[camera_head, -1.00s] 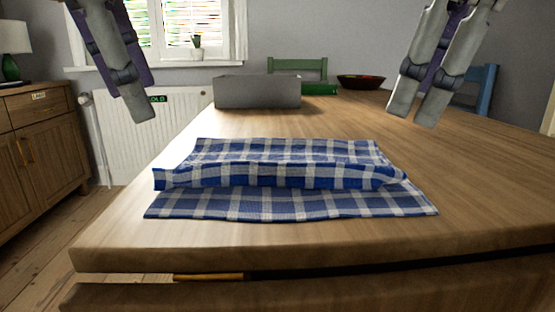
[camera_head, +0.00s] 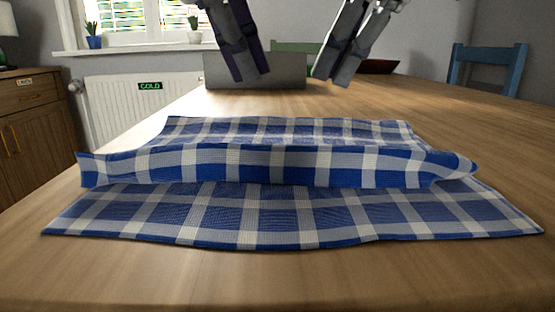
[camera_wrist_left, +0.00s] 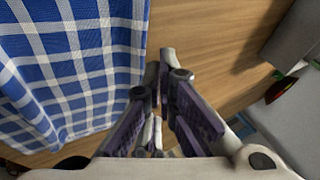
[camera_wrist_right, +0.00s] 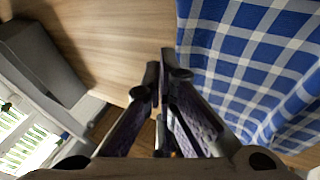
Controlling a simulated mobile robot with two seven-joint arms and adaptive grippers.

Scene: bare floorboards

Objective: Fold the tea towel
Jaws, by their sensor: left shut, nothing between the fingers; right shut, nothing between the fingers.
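The blue and white checked tea towel (camera_head: 300,219) lies on the wooden table with a raised fold running across its middle. Its near edge lies flat toward me and its far part lies behind the fold. It also shows at the left of the left wrist view (camera_wrist_left: 75,60) and at the right of the right wrist view (camera_wrist_right: 250,60). My left gripper (camera_head: 252,80) is shut and empty, above the table beyond the towel's far edge. My right gripper (camera_head: 330,80) is shut and empty, to its right at a similar height. Neither touches the towel.
A grey box (camera_head: 290,72) stands at the far end of the table, behind the grippers. A dark bowl (camera_head: 380,66) is to its right, and a blue chair (camera_head: 487,68) stands beyond. Bare table (camera_head: 480,140) is clear right of the towel.

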